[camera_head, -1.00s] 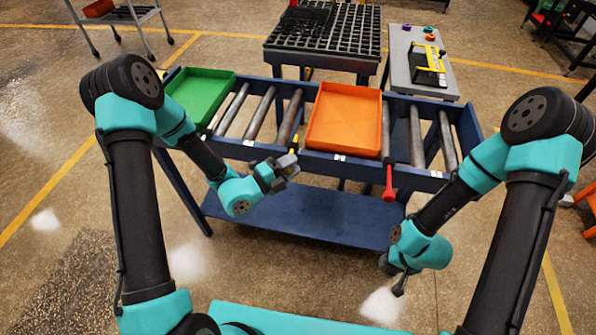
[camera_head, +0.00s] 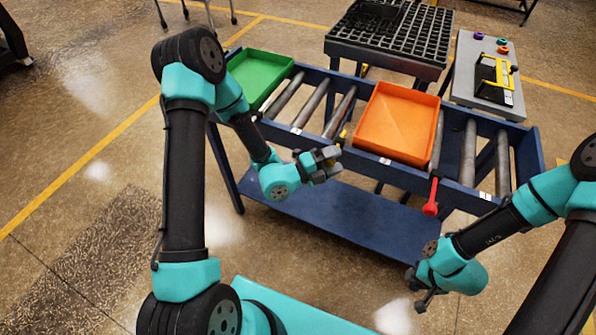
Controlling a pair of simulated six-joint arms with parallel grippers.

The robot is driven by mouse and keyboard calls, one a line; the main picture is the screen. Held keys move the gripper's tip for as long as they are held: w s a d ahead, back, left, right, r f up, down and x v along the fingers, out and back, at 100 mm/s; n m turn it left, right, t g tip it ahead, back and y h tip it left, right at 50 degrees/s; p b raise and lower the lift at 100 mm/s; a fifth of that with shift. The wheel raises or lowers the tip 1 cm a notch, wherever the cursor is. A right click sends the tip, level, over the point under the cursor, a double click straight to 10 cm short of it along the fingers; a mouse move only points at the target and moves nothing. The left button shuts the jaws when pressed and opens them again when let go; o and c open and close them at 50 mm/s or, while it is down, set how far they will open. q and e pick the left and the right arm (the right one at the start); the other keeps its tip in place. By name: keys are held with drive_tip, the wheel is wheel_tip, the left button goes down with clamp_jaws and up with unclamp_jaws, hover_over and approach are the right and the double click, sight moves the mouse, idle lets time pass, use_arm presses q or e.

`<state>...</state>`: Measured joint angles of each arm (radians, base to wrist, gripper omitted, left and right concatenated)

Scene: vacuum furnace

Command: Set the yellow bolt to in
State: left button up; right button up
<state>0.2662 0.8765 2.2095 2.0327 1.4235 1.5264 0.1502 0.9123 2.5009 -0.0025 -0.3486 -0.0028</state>
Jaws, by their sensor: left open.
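The yellow bolt (camera_head: 343,135) shows as a small yellow piece on the front rail of the blue roller table, between the green and orange trays. My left gripper partly covers it. My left gripper (camera_head: 334,160) is open, just in front of the bolt and the rail. I cannot tell whether it touches the bolt. My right gripper (camera_head: 421,291) hangs low at the front right, apart from the table. Its fingers are too small and turned to judge.
The roller table (camera_head: 330,205) carries a green tray (camera_head: 259,76) and an orange tray (camera_head: 397,122). A red handle (camera_head: 431,207) hangs from the front rail. Behind are a dark grid-topped table (camera_head: 388,35) and a grey stand (camera_head: 480,70).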

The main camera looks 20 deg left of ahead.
use_arm(q)
drive_tip(key=v, duration=1.7)
drive_tip(key=shift+s, duration=0.1)
use_arm(e)
drive_tip(key=shift+o, duration=0.4)
